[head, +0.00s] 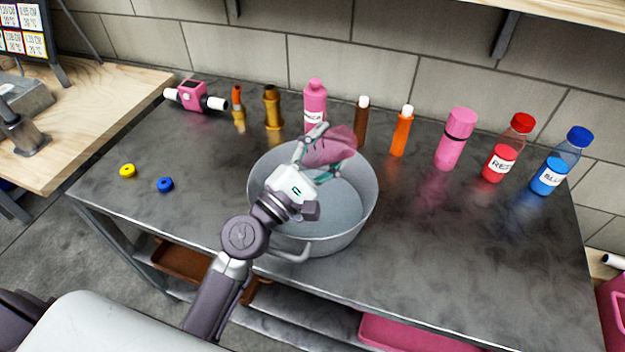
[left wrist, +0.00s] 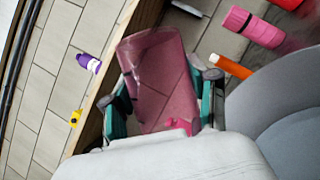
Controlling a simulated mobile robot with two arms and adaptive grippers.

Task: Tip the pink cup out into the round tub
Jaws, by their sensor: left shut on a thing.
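The pink cup (head: 338,143) is see-through and held over the grey metal round tub (head: 369,205). My left gripper (head: 327,151) is shut on the cup, with one finger on each side. In the head view the cup looks tipped well over onto its side. The cup also shows between the fingers in the left wrist view (left wrist: 160,75), with the tub (left wrist: 285,120) at the right. A small bright pink patch (left wrist: 178,125) shows at the cup's near end. I cannot tell whether anything is pouring. My right gripper is not in view.
Along the back stand a pink bottle (head: 315,100), an orange bottle (head: 402,132), a pink flask (head: 456,140), a red bottle (head: 508,150) and a blue bottle (head: 562,163). Yellow (head: 127,171) and blue (head: 165,184) rings lie left. The front right of the dark table (head: 470,250) is clear.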

